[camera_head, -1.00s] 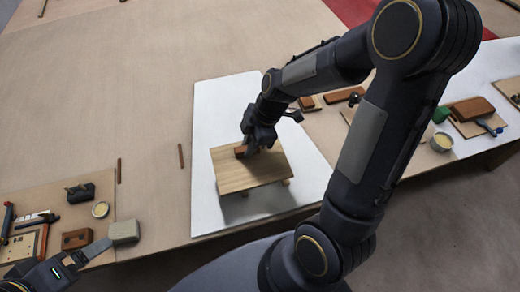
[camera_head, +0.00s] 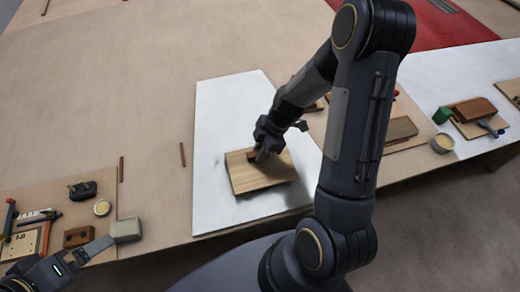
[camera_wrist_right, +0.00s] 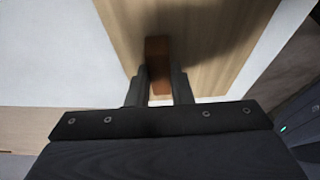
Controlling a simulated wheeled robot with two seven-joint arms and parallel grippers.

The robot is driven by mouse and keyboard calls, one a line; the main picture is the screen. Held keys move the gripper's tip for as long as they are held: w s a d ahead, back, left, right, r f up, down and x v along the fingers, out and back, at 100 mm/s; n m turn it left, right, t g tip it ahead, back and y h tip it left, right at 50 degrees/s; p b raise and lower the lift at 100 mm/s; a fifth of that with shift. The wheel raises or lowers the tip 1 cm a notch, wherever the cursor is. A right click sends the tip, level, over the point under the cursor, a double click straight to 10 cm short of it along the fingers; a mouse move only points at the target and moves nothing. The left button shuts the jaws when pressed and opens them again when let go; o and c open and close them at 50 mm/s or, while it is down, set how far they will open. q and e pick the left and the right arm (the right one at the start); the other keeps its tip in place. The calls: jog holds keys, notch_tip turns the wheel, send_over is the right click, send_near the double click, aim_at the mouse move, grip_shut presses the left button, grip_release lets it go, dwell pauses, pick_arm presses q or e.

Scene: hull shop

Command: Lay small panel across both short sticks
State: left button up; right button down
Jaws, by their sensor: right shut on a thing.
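The small panel (camera_head: 258,175) is a pale wooden board with a brown grip block (camera_wrist_right: 158,52) on top. In the head view it is above the white sheet (camera_head: 220,110), with a shadow close at its left and front edges; I cannot tell whether it touches anything below. My right gripper (camera_head: 262,154) is shut on the grip block, one finger on each side in the right wrist view (camera_wrist_right: 160,88). No stick shows beneath the panel. Two thin brown sticks (camera_head: 183,154) (camera_head: 121,169) lie left of the sheet. My left gripper (camera_head: 95,247) is at lower left; its jaws are unclear.
A grey block (camera_head: 126,230) is beside my left gripper. A tool board (camera_head: 60,205) at left holds a dark tool, a round tin and a brown block. At right are boards, a green cup (camera_head: 442,115) and another tin (camera_head: 443,143). The far table is largely clear.

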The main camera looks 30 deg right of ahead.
jog(key=shift+f, duration=0.25)
jog(key=c, duration=1.3)
grip_release()
jog(key=shift+r, duration=0.1)
jog(key=shift+d+r, duration=0.1)
jog(key=shift+r, duration=0.4)
jog(key=w+v, duration=0.1)
jog(key=v, duration=0.9)
jog(key=s+a+r+m+t, duration=0.2)
jog(key=s+a+r+m, duration=0.2)
jog(key=s+m, duration=0.4)
jog(key=s+a+r+m+t, duration=0.2)
jog(key=s+a+r+m, duration=0.2)
jog(key=s+r+m, duration=0.3)
jog(key=shift+s+m+t, duration=0.3)
jog(key=shift+s+m, duration=0.7)
jog(key=shift+s, duration=0.05)
